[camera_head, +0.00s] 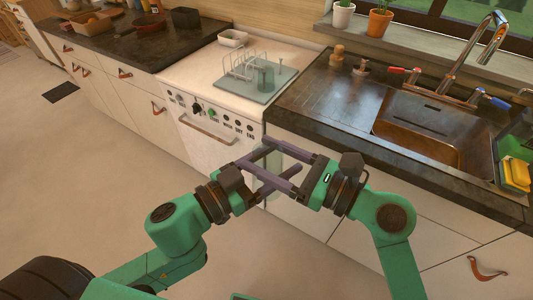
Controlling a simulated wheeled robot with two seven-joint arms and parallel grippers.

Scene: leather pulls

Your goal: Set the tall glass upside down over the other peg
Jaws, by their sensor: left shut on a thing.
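A tall glass (274,161), clear and faintly green, stands out only weakly between my grippers, in front of the cabinets. My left gripper (277,168) is shut on it from the left. My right gripper (262,158) reaches in from the right with its fingers spread apart around the same spot; whether they touch the glass I cannot tell. The fingers of both cross in the picture and hide much of the glass. A pale green rack (256,92) lies on the white stove top. One glass (266,77) stands on it, and a bare peg (281,64) rises to its right.
Wire loops (240,64) stand on the rack's left part. A white dish (232,38) is behind it. The dark counter (310,93) to the right carries small wooden items (337,54) at its back. The sink (430,125) and tap (485,55) are further right.

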